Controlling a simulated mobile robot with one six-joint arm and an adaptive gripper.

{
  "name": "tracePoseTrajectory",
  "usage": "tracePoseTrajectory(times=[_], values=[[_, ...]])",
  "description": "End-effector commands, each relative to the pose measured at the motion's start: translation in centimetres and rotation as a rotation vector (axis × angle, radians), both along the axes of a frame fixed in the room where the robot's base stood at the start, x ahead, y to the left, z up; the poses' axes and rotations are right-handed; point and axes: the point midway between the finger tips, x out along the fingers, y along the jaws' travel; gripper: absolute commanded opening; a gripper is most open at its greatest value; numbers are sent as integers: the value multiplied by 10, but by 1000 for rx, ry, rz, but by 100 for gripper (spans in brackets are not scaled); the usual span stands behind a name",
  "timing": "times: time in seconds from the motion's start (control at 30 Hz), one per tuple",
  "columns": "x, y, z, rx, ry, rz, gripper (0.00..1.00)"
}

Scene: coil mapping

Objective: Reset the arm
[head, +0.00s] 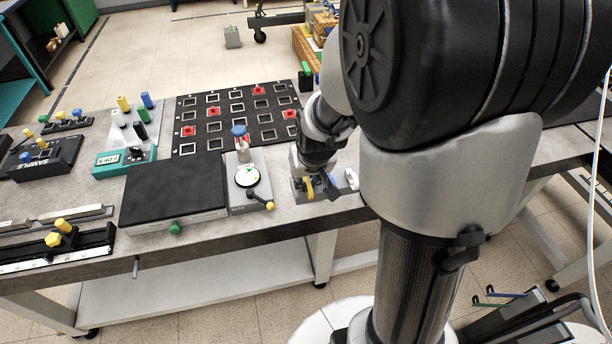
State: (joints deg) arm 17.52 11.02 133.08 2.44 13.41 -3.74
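My arm stands at the right of the head view and reaches left over the table (275,222). Its wrist points down near the table's front edge. My gripper (312,190) is low there, just right of the grey fixture with a round white dial (248,176). The fingers are small and partly hidden, so I cannot tell whether they are open or shut, or whether they touch the yellow and blue parts around them.
A black grid board (222,113) with red pieces lies behind a dark flat block (175,187). A teal meter box (124,162), a SAMPLE fixture (40,157) and clamp rails (62,245) fill the left. Wooden boxes (306,45) stand beyond the table.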

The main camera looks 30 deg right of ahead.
Motion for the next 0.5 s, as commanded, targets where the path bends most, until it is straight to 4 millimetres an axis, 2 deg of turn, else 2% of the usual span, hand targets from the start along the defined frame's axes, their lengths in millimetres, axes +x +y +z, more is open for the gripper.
tracePoseTrajectory(times=[0.27, 0.4, 0.43, 0.5], values=[[0, 0, 0, 0, 0, 0, 0], [0, 0, 0, 0, 0, 0, 0], [0, 0, 0, 0, 0, 0, 11], [0, 0, 0, 0, 0, 0, 6]])
